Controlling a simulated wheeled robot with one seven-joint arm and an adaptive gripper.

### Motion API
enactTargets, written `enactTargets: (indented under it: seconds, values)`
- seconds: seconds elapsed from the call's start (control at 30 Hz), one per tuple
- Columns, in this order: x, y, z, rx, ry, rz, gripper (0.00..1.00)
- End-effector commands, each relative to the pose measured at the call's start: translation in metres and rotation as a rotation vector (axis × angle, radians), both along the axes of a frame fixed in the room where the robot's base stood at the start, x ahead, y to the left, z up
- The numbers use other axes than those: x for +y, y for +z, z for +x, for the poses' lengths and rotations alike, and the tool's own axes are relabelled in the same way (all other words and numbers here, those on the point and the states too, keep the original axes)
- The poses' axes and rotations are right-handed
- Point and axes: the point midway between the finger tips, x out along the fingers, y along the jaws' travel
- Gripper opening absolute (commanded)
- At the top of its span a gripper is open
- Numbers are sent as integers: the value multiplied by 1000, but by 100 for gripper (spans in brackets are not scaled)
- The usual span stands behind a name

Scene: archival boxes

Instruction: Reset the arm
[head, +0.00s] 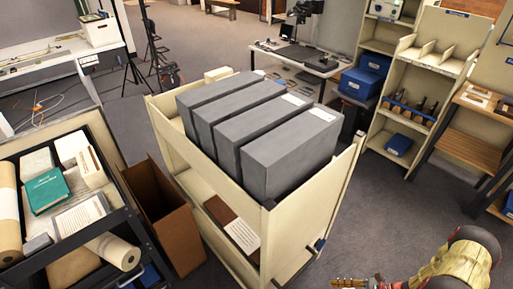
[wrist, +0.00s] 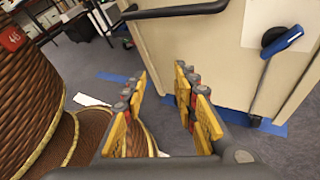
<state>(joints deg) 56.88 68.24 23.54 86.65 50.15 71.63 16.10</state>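My gripper (wrist: 160,84) is open and empty in the wrist view, its two yellow-padded fingers apart with grey floor between them. In the head view my arm reaches in at the bottom right, and part of my gripper (head: 356,284) shows at the bottom edge, low and right of the cream cart (head: 304,228). The cart holds several grey archival boxes (head: 290,150) standing side by side in its top. In the wrist view a cream panel (wrist: 210,55) with a black handle (wrist: 178,11) and a blue-handled lever (wrist: 282,40) stands beyond the right finger.
A dark-framed cart (head: 133,222) with rolls and a green book (head: 46,190) stands at left, beside an open brown box (head: 165,215). Cream shelving (head: 400,85) stands at back right. Floor right of the cream cart is clear. Brown ribbed shapes fill the wrist view's left; I cannot identify them.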

Motion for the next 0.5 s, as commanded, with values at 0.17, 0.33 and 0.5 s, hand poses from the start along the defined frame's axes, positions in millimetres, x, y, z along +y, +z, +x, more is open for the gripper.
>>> enactTargets:
  seconds: [0.17,0.33,0.5]
  values:
    - [-4,66,-5,-89,233,-158,29]
    - [-5,125,-9,-176,442,-298,29]
    - [-4,184,-11,-267,639,-433,29]
